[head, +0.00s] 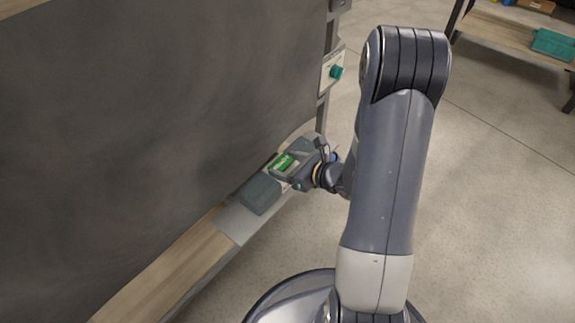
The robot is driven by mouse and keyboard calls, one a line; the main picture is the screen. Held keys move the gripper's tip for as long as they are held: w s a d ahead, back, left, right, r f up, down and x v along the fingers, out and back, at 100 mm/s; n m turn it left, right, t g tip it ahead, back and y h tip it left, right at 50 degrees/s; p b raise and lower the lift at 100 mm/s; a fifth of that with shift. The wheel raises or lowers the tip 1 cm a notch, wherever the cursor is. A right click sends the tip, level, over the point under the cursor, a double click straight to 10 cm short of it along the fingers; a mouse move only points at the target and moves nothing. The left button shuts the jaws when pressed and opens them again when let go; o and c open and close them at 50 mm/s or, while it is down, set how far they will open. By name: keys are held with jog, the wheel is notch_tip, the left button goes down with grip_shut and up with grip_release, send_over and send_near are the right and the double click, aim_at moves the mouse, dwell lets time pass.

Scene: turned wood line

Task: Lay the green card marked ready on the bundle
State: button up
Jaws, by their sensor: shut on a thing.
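The green card (284,162) with pale lettering shows at my gripper (288,169), near the middle of the head view. My gripper is shut on the card and reaches in from the right, over the ledge beside the large dark panel. The fingertips are small here and partly hidden by the gripper's own body. I cannot make out a bundle for certain; the dark panel hides much of what lies behind it.
A dark grey rounded block (260,194) lies just below left of the card, by a grey plate (238,221) on the wooden ledge (165,273). The large dark panel (150,110) fills the left. A teal knob (336,72) sits on a post. Open floor (490,210) lies right.

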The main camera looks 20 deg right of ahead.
jog(key=shift+f, duration=0.15)
jog(key=o, duration=0.9)
jog(key=shift+o, duration=0.2)
jog(key=shift+r, duration=0.2)
jog(key=shift+s+d+r, duration=0.15)
jog(key=shift+s+d, duration=0.05)
jog(key=p+v, duration=0.3)
jog(key=v, duration=0.8)
jog(key=shift+s, duration=0.25)
jog(key=shift+w, duration=0.1)
